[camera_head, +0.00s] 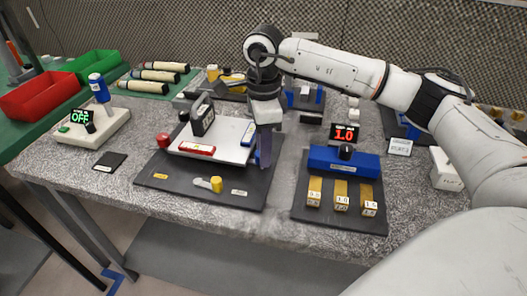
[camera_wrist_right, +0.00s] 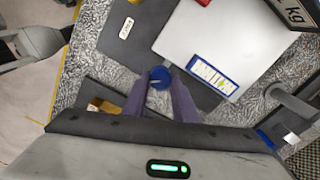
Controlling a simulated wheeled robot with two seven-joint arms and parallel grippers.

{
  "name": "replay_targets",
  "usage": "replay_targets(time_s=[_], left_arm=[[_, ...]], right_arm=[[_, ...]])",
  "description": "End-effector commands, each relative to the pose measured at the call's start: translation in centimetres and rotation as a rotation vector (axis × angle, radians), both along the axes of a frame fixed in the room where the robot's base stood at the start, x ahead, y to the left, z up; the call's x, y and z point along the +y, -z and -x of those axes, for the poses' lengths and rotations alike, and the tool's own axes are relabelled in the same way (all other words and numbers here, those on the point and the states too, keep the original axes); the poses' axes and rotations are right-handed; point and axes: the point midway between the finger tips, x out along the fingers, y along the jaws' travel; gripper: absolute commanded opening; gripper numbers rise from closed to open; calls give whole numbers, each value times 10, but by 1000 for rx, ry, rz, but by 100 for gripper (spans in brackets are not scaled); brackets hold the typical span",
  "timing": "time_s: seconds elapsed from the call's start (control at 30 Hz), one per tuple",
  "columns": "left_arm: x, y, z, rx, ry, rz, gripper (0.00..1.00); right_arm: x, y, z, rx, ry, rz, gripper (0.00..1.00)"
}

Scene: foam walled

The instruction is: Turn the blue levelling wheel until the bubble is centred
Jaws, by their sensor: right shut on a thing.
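The blue levelling wheel (camera_wrist_right: 160,77) sits at the edge of the white plate in the right wrist view; in the head view my gripper hides it. My right gripper (camera_wrist_right: 161,79) has its purple fingers shut on the wheel, one on each side. In the head view this gripper (camera_head: 264,163) points down at the right edge of the white plate (camera_head: 225,135). A blue-framed level vial (camera_wrist_right: 213,77) lies on the plate beside the wheel and also shows in the head view (camera_head: 248,132). Its bubble is too small to place surely.
A red-framed vial (camera_head: 197,149) lies on the plate's front edge. A red knob (camera_head: 162,140) and a yellow knob (camera_head: 216,184) stand around it. A black display (camera_head: 202,120) stands on the plate. A blue block (camera_head: 343,161) with brass weights is at the right.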

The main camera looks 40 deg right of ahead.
Motion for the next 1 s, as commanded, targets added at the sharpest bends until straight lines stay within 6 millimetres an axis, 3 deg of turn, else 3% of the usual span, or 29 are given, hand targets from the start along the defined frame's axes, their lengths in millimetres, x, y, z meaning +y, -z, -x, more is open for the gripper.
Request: replay_targets(time_s=[0.5,1.0], left_arm=[[-2,9,-2,-4,5,-1,31],[-5,8,-4,-8,9,3,31]], right_arm=[[0,-1,-2,-4,-412,-2,3],[0,-2,-3,-5,-544,-2,3]])
